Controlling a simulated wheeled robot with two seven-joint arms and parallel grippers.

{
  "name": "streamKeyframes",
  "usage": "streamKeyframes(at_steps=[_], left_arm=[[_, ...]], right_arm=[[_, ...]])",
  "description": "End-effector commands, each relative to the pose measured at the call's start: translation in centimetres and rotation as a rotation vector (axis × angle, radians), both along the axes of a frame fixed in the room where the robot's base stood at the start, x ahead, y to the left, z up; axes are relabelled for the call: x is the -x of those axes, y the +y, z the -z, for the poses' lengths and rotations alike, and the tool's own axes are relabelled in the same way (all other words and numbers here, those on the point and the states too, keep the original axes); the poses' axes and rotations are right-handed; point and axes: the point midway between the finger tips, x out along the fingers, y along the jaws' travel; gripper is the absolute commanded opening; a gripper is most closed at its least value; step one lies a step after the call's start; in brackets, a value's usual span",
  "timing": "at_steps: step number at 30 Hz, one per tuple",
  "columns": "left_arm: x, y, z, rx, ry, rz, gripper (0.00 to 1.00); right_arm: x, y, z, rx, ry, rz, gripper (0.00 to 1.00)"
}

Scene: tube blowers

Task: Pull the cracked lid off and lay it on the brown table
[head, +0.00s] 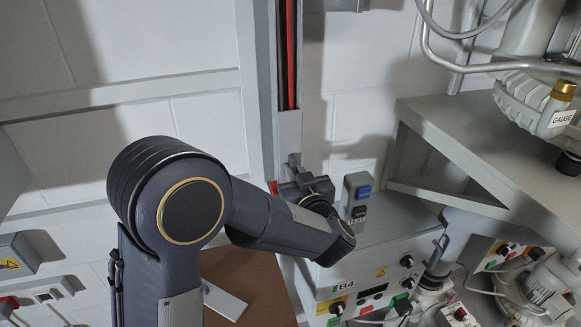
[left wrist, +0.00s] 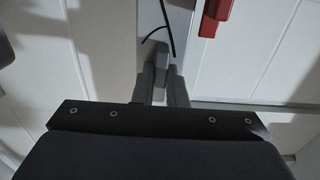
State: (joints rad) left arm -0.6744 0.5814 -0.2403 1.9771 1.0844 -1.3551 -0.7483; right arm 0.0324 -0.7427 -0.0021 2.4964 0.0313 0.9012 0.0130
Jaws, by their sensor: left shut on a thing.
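A tall grey wall channel (head: 271,60) runs down behind my arm, with red and black cables showing in its open upper part. A plain light-grey cover (head: 288,130) closes the stretch below; it seems to be the lid, but I see no crack. My left gripper (head: 294,168) is at this stretch, shut on a small grey piece, seemingly the lid's grip. In the left wrist view the fingers (left wrist: 163,85) close around this grey piece (left wrist: 161,58). My forearm hides the lower channel. The brown table (head: 262,284) is below, partly behind my arm.
A flat light-grey plate (head: 224,301) lies on the brown table. A grey button box (head: 357,196) and a control cabinet (head: 345,270) stand close right of my gripper. A grey shelf (head: 470,155) is further right. A red part (left wrist: 216,18) shows in the left wrist view.

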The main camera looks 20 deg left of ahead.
Motion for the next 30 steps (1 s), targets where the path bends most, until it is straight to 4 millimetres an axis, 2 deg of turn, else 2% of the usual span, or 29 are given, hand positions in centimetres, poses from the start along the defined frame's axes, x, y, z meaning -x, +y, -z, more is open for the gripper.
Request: streamKeyframes(at_steps=[30], left_arm=[[4.1, -2.9, -0.1, 0.001, -0.001, 0.003, 0.0]], right_arm=[[0.0, 0.0, -0.4, 0.0, 0.0, 0.0, 0.36]])
